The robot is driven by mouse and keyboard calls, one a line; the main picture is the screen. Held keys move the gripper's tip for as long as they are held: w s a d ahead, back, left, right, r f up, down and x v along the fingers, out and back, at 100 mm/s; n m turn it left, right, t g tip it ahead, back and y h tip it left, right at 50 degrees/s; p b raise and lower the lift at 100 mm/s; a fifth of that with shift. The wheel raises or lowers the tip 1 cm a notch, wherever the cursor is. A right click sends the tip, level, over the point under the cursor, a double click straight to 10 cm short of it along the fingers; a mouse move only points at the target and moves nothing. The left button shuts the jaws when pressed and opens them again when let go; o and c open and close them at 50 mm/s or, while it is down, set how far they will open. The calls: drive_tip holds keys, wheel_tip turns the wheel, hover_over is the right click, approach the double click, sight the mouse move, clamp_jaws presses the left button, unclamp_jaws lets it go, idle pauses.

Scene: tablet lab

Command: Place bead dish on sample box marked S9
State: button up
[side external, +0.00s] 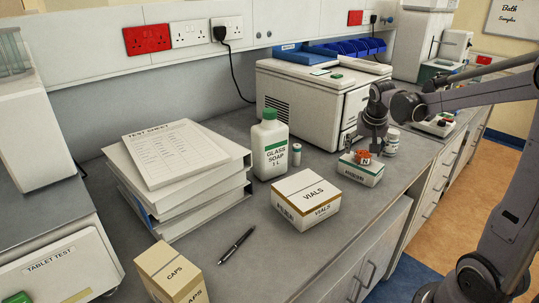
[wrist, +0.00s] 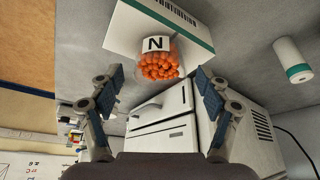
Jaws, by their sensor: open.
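The bead dish (side external: 363,157), a small clear container of orange beads with an "N" label, appears to rest on a small white box with a green stripe (side external: 357,175). In the wrist view the dish (wrist: 160,62) sits over the barcoded, green-striped box (wrist: 125,40). I cannot read S9 on any box. My gripper (side external: 372,145) is directly above the dish. In the wrist view its open fingers (wrist: 160,78) stand on either side of the beads, with visible gaps. Nothing is held.
A white jar (side external: 392,143) is close behind my gripper, and a white machine (side external: 315,105) stands behind.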

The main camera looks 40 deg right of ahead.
drive_tip(key=v, duration=1.1)
drive_tip(key=s+a+f+n+t+y, duration=0.2)
drive_tip(key=s+a+f+n, duration=0.1)
drive_tip(key=a, duration=0.8)
drive_tip(key=s+a+f+n+t+y, duration=0.2)
drive_tip(key=a+f+n, duration=0.4)
drive_tip(key=a, duration=0.5)
drive_tip(key=shift+s+a+n, duration=0.25)
drive_tip(key=shift+s+n, duration=0.2)
drive_tip(key=shift+n, duration=0.55)
